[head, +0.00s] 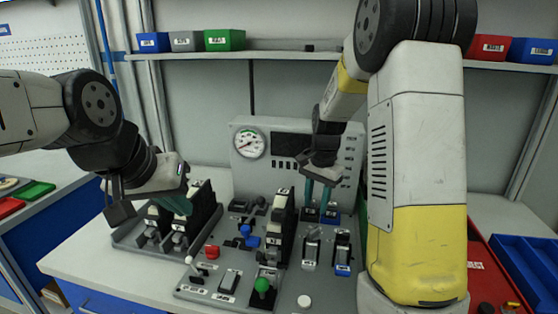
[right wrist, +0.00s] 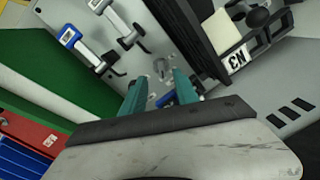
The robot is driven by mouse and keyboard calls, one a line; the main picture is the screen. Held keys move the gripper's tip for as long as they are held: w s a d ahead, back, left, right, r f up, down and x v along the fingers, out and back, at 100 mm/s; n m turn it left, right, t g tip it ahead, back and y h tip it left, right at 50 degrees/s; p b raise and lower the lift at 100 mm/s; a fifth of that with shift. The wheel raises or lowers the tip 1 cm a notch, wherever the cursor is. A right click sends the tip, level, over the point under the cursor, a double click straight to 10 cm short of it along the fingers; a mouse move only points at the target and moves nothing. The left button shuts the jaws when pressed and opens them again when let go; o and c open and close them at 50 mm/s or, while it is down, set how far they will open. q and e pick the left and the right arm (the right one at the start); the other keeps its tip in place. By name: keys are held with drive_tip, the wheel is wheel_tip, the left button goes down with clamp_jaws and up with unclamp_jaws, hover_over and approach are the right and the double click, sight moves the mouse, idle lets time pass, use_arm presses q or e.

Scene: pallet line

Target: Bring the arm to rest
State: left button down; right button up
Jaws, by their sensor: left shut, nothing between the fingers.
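My left gripper (head: 178,205) has teal fingers and is at the left of the control panel, beside the upright dark blocks. It is shut and holds nothing. My right gripper (head: 317,192) hangs over the panel (head: 225,285), in front of the gauge box, with its teal fingers pointing down. In the right wrist view, the fingers of the right gripper (right wrist: 160,82) stand apart. A small metal and blue part shows beyond the gap, and I see nothing held. My right arm hides part of the panel and shelf in the head view.
The panel carries switches, a green knob (head: 262,285), a red button (head: 211,252) and a tall block row (head: 281,225). A box with a round gauge (head: 250,143) stands behind. Small bins, including a green one (head: 224,40), sit on the shelf. A red tray (head: 488,270) is at right.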

drive_tip(key=s+r+n+t, duration=0.2)
drive_tip(key=s+r+n, duration=0.2)
drive_tip(key=s+r, duration=0.3)
drive_tip(key=s+a+r+n+t+y, duration=0.1)
drive_tip(key=s+r+n+t, duration=0.2)
drive_tip(key=s, duration=1.2)
wheel_tip(320, 180, up, 6)
drive_tip(key=shift+s+a+f+n+t+y, duration=0.2)
drive_tip(key=shift+n+t+y, duration=0.1)
drive_tip(key=shift+n, duration=0.7)
